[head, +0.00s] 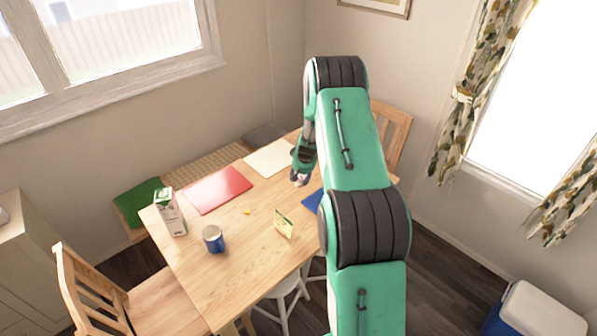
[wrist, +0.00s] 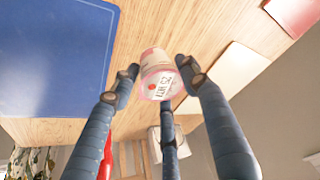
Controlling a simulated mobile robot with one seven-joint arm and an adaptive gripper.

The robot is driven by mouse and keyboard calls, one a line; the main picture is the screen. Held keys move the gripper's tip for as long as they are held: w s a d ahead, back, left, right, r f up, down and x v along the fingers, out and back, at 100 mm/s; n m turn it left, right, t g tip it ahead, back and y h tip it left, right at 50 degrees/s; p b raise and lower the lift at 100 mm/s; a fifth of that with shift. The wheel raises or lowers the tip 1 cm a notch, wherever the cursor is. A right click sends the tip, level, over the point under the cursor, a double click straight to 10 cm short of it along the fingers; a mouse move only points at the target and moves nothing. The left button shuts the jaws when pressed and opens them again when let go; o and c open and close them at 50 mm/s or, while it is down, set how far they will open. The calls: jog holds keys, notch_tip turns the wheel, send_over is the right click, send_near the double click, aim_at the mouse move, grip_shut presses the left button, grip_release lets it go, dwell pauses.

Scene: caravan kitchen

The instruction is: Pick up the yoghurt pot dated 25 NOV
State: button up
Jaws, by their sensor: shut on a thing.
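A small pale pink and white yoghurt pot (wrist: 157,62) is between the fingertips of my gripper (wrist: 160,74) in the wrist view. Its lid faces the camera, with a red spot and dark print upside down that looks like 25 NOV. My gripper is shut on the pot, with fingers around its sides. In the head view my gripper (head: 301,166) points down over the far part of the table, with the pot (head: 299,179) at its tips. I cannot tell whether the pot touches the table.
The wooden table (head: 240,262) holds a red mat (head: 218,190), a cream mat (head: 270,158), a blue mat (wrist: 55,55), a carton (head: 170,212), a blue mug (head: 213,239) and a yellowish card (head: 284,224). Chairs stand around it.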

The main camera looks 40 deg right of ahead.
jog(key=shift+s+a+r, duration=0.1)
jog(key=shift+s+a, duration=0.45)
jog(key=shift+s, duration=0.25)
jog(key=shift+s+a+r, duration=0.1)
jog(key=shift+s+a, duration=0.45)
jog(key=shift+s, duration=0.3)
jog(key=shift+s+a+r, duration=0.1)
jog(key=shift+s+a, duration=0.45)
jog(key=shift+s, duration=0.25)
